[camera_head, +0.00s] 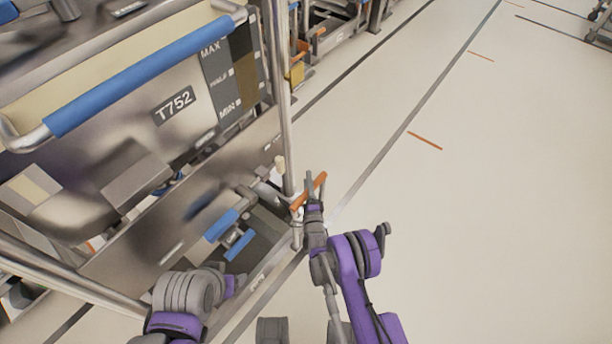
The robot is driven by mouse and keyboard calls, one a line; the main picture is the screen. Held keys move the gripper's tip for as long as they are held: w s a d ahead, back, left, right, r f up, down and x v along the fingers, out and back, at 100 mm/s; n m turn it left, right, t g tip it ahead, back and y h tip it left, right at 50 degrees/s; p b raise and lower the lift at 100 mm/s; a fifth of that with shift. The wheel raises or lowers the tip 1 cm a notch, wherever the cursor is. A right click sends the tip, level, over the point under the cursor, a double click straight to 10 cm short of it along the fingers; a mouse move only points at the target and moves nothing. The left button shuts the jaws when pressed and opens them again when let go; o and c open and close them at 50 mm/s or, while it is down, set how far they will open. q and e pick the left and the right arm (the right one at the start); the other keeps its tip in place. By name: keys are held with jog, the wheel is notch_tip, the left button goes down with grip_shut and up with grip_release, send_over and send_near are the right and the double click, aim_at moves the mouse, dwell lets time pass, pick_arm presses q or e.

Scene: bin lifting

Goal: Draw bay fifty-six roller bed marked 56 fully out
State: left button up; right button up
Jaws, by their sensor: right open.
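My right gripper (312,190) is open at an orange handle (320,181) beside the rack's upright post. Its fingers overlap the handle in the head view; I cannot tell whether they touch it. A low, dark bed with blue parts (238,243) lies in the bottom of the rack, left of the post. No 56 marking is legible, so I cannot confirm which part is the roller bed. My left arm (187,292) is bent low in front of the rack; its fingertips are not clear.
A large metal bin marked T752 (173,106) with a blue handle bar (140,82) fills the upper left. A steel post (281,95) stands at the rack's corner. The pale floor (480,200) to the right is open. More racks stand far back.

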jog(key=shift+s, duration=0.1)
jog(key=shift+c, duration=0.7)
grip_shut()
jog(key=shift+r, duration=0.1)
dwell(0.5)
